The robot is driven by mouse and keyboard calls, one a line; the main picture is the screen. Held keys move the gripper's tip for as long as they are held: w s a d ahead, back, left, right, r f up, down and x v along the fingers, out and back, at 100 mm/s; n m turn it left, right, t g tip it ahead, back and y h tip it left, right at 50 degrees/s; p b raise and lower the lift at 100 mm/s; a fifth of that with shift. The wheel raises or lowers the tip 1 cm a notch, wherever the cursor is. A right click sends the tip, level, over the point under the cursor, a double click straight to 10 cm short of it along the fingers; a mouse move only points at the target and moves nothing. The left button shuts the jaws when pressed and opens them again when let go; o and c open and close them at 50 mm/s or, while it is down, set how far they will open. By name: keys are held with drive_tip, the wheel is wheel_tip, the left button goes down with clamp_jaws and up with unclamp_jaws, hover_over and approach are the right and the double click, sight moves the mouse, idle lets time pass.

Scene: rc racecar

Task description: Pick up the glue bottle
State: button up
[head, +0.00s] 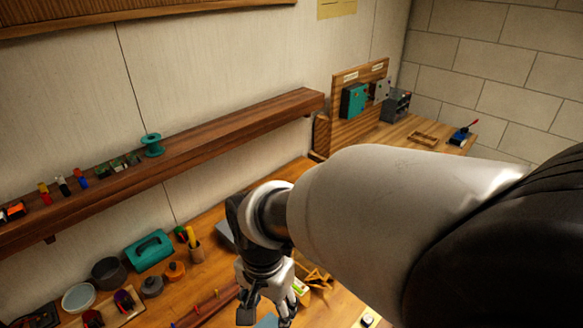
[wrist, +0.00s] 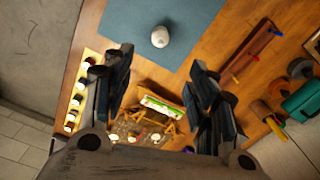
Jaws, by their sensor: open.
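A small, round, white object (wrist: 160,36) stands on a blue mat (wrist: 125,28) in the wrist view. It looks like the glue bottle seen from above, though its label and sides are not visible. My gripper (wrist: 160,62) is open, with its two dark fingers wide apart and nothing held between them. The white object appears beyond the fingertips, near the middle of the gap. In the head view my gripper (head: 266,314) points down over the workbench; the bottle cannot be made out there.
A small wooden stand (wrist: 160,108) with a white and green item shows between the fingers. A yellow strip with white round pieces (wrist: 72,110) lies left. A wooden rail with pegs (wrist: 248,52) and a teal box (wrist: 303,102) lie right. A wall shelf (head: 220,130) runs behind the bench.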

wheel_tip(320, 180, down, 12)
drive_tip(key=b, duration=0.4)
drive_tip(key=shift+a, duration=0.15)
drive_tip(key=shift+w+f+b, duration=0.15)
drive_tip(key=shift+f+b, duration=1.05)
drive_tip(key=shift+f, duration=1.55)
drive_tip(key=shift+r, duration=0.1)
drive_tip(key=c, duration=1.1)
